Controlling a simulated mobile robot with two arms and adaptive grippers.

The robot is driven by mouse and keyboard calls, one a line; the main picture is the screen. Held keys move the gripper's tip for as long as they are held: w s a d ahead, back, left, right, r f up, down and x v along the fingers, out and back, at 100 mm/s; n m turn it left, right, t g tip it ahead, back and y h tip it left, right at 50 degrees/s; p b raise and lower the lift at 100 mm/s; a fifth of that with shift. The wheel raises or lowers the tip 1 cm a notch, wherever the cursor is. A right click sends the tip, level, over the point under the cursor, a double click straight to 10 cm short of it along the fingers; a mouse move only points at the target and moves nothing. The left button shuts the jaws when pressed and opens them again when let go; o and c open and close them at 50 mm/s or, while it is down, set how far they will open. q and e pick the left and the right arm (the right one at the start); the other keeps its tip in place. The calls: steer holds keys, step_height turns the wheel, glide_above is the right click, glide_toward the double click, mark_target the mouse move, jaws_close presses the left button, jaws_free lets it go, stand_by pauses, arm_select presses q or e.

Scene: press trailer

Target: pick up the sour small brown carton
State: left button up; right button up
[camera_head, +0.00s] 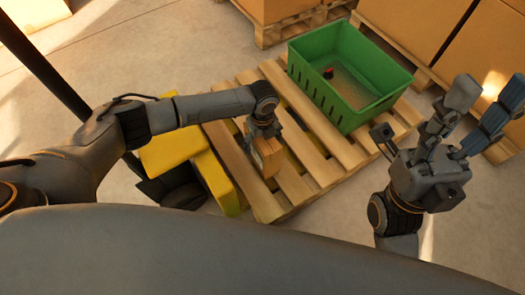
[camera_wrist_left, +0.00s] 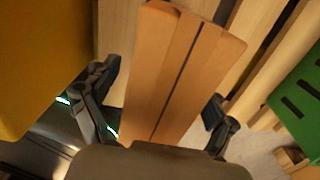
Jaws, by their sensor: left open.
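The small brown carton (camera_head: 268,157) is on the wooden pallet, below my left gripper (camera_head: 264,137) in the head view. In the left wrist view the carton (camera_wrist_left: 180,70) looks like a long brown box with a dark seam along its top. It lies between the two spread fingers of my left gripper (camera_wrist_left: 160,92), with gaps on both sides. The left gripper is open, and its palm hides the carton's near end. My right gripper (camera_head: 486,95) is open and empty at the right, away from the carton, with its fingers pointing up and apart.
A green crate (camera_head: 318,92) with a small red-and-dark item (camera_head: 328,72) inside stands on the pallet (camera_head: 307,185). Yellow boxes (camera_head: 172,148) lie left of the carton. Large cardboard boxes (camera_head: 415,25) stand behind. Bare floor (camera_head: 160,50) shows at the upper left.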

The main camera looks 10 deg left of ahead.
arm_select(q)
steer(key=shift+f, duration=0.35)
steer(key=shift+c, duration=0.4)
jaws_close()
steer(key=shift+w+r, duration=0.1)
steer(key=shift+r, duration=0.1)
